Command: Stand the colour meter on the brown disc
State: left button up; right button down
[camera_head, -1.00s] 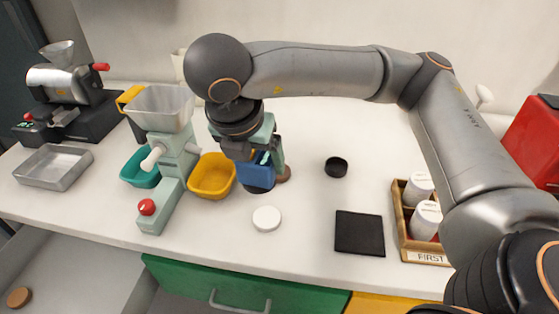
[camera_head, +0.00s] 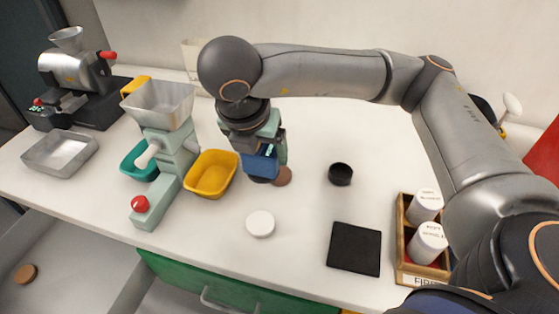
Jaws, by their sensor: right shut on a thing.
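My right gripper (camera_head: 264,142) reaches down from the upper middle and is shut on the blue colour meter (camera_head: 259,165). The meter is held roughly upright, and its upper part is hidden by the gripper. Its dark lower end shows below the blue part. The brown disc (camera_head: 283,177) lies on the counter just right of the meter's lower end, partly hidden behind the meter and gripper. I cannot tell whether the meter touches the counter. My left gripper is out of view.
A yellow tub (camera_head: 211,174) and a green mill (camera_head: 157,196) stand close on the left. A white disc (camera_head: 260,224), black round dish (camera_head: 340,174) and black square mat (camera_head: 354,248) lie in front and right. A wooden rack (camera_head: 402,265) holds white bottles. Another brown disc (camera_head: 25,273) lies in the drawer.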

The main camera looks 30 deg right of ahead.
jog(key=w+d+f+b, duration=0.1)
jog(key=w+d+f, duration=0.1)
jog(key=w+d+f+b, duration=0.1)
jog(key=w+d+f, duration=0.1)
jog(key=d+f, duration=0.1)
jog(key=w+d+f+b, duration=0.1)
jog(key=w+d+f, duration=0.1)
jog(key=shift+d+f, duration=0.15)
jog(key=shift+w+d, duration=0.2)
jog(key=shift+w, duration=0.05)
jog(key=shift+w+d+f, duration=0.1)
jog(key=shift+f, duration=0.15)
jog(key=x, duration=0.3)
jog(key=shift+f, duration=0.15)
jog(key=shift+a+f, duration=0.2)
jog(key=shift+f, duration=0.15)
